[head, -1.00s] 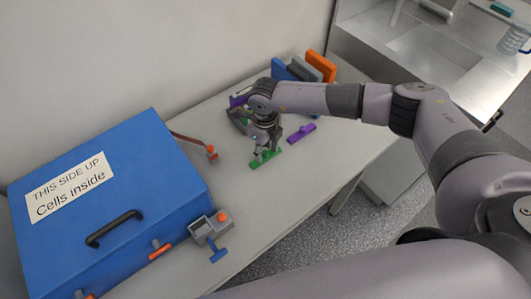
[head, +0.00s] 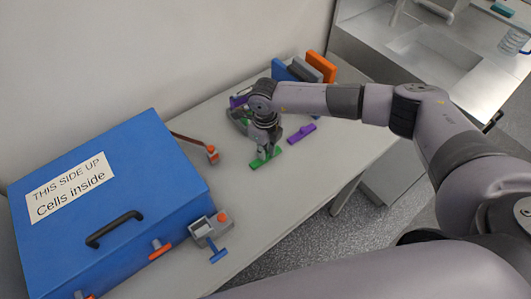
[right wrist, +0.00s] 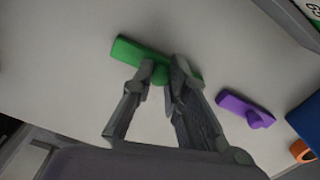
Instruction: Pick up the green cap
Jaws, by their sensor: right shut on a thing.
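The green cap (head: 257,164) is a flat bar with a raised knob in its middle, lying on the grey table. In the right wrist view the green cap (right wrist: 135,49) lies under my right gripper (right wrist: 160,78), whose fingers are shut on its knob. In the head view my right gripper (head: 265,151) points down over the cap, and its fingers partly hide it. The bar appears to rest on the table. My left gripper is not in view.
A purple cap (head: 301,133) lies just right of the green one. Blue, grey and orange (head: 321,66) blocks stand behind. A big blue box (head: 110,190) labelled "Cells inside" fills the table's left, with a small grey clamp (head: 212,228) nearby. The table's front middle is clear.

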